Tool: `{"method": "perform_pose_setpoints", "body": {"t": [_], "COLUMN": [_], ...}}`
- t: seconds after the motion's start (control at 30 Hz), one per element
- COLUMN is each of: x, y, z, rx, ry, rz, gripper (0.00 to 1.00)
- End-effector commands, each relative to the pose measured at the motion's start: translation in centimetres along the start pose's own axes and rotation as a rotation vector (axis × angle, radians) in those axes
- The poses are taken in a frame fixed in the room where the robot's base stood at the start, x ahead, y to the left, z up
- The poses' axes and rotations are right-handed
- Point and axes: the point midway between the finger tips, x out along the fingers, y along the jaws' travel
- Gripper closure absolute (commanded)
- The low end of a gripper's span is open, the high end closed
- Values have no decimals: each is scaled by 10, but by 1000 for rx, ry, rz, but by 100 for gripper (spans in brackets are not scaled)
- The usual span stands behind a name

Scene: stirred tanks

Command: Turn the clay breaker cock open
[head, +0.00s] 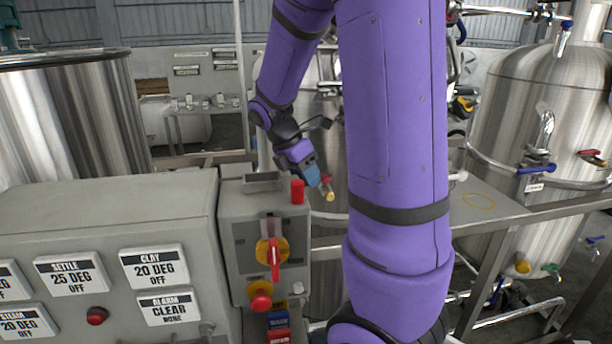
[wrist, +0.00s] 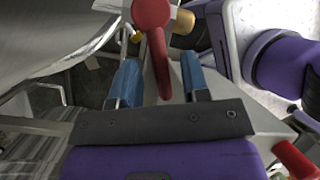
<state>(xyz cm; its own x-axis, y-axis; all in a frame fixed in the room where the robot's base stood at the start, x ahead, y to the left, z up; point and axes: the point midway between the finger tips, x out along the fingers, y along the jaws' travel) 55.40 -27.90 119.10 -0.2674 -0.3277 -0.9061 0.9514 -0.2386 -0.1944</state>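The cock beside my gripper has a red lever (wrist: 157,55) on a round red hub, with a brass end (wrist: 184,16) to its right in the wrist view. In the head view its brass end (head: 329,195) shows just beyond my gripper (head: 312,176), with a bit of red behind it. In the wrist view my gripper (wrist: 158,68) is open, its blue fingers on either side of the lever. The lever's tip reaches down between the fingers. The head view mostly hides the lever.
A grey control box (head: 235,222) stands close by, with a red post (head: 297,191) on top and a red rotary handle (head: 273,256) on its front. A panel labelled CLAY 20 DEG OFF (head: 155,267) is at left. Steel tanks (head: 535,110) stand at right and left.

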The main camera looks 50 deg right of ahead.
Motion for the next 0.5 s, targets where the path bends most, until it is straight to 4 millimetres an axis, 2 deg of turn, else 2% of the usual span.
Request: {"method": "perform_pose_setpoints", "body": {"t": [0.27,0.5], "x": [-8,-48], "y": [0,1], "z": [0,0], "rx": [0,0], "ry": [0,0], "rz": [2,5], "gripper": [58,58]}}
